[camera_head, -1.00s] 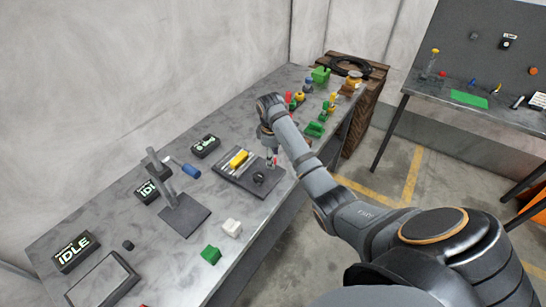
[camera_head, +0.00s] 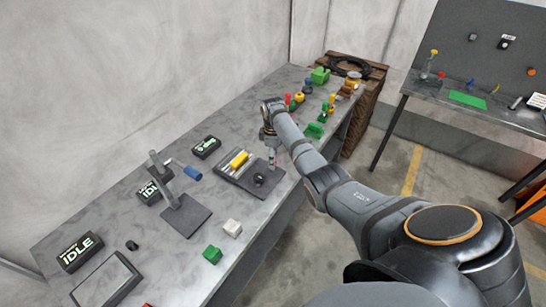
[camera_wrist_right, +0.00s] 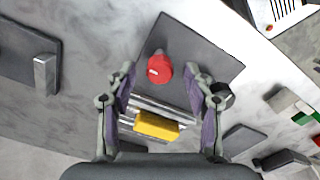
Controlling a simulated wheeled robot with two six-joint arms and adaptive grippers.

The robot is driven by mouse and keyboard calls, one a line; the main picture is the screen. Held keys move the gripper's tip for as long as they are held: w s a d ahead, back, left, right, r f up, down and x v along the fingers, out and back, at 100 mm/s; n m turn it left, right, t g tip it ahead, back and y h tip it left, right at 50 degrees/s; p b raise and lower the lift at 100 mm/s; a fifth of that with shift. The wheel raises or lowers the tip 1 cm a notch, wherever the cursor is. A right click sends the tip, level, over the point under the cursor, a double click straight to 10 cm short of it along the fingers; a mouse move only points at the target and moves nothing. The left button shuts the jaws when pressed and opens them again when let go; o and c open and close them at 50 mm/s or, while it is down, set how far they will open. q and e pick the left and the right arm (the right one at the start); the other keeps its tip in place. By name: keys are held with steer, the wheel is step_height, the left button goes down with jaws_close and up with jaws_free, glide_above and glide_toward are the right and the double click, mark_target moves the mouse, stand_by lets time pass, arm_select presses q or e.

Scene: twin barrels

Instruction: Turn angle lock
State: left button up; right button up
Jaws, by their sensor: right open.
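A dark flat fixture plate (camera_head: 232,174) lies on the grey bench, with metal rails, a yellow block (camera_head: 239,159) and a black knob (camera_head: 260,179). My right gripper (camera_head: 272,162) is over the plate's right end. In the right wrist view the gripper (camera_wrist_right: 165,85) is open and empty, facing down at the plate (camera_wrist_right: 205,45). A round red knob (camera_wrist_right: 159,67) shows between its fingertips. The yellow block (camera_wrist_right: 157,125) and rails lie between the fingers farther back. I cannot tell which part is the angle lock. My left gripper is not in view.
Left of the fixture, a metal post with a blue-handled arm (camera_head: 190,172) stands on a dark base. A white block (camera_head: 232,228) and a green block (camera_head: 212,254) lie near the front edge. Several coloured parts crowd the bench's far end.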

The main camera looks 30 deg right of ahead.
steer(key=shift+f, duration=0.45)
jaws_close()
